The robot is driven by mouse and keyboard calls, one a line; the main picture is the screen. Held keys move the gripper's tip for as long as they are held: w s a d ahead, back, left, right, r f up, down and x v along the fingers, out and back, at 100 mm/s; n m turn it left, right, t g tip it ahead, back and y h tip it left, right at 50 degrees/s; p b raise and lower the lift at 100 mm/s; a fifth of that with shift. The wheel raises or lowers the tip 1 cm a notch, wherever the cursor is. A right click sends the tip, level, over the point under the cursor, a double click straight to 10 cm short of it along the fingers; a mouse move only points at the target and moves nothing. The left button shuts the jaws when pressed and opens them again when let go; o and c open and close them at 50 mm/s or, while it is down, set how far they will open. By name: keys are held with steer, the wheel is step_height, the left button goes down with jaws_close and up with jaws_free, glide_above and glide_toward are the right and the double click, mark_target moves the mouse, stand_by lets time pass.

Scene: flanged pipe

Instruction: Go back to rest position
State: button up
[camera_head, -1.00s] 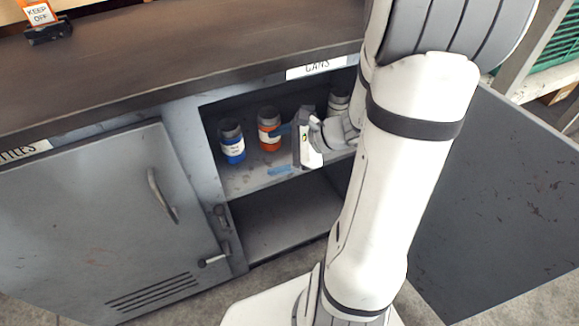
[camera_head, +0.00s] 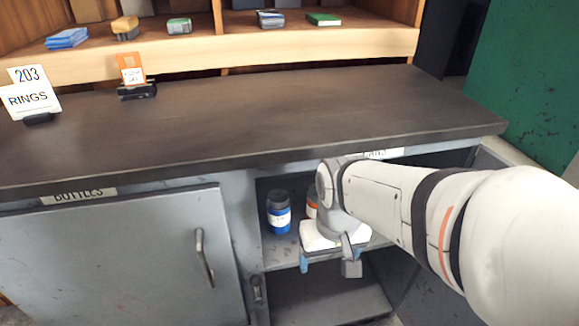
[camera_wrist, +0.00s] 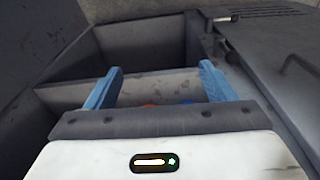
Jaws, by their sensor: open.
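My gripper (camera_head: 328,266) is in front of the open cabinet (camera_head: 262,213), pointing down, its two blue-tipped fingers spread with nothing between them. In the wrist view my gripper (camera_wrist: 160,83) shows both blue fingers wide apart. A blue can (camera_head: 278,213) with a white label stands upright on the cabinet's upper shelf, left of my gripper. An orange can (camera_head: 311,203) stands beside it, mostly hidden behind my wrist. The wrist view shows only small bits of orange and blue between the fingers.
The dark countertop (camera_head: 240,115) overhangs the cabinet. A closed door (camera_head: 120,255) with a handle is on the left. A rings sign (camera_head: 33,95) and an orange sign (camera_head: 131,70) stand on the counter. A wooden shelf (camera_head: 230,48) with small boxes is behind.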

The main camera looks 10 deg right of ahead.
step_height(320, 180, up, 30)
steer(key=t+p, duration=0.1)
steer(key=p, duration=2.5)
steer(key=shift+s+f+p, duration=0.2)
steer(key=shift+p, duration=0.15)
steer(key=shift+c, duration=0.3)
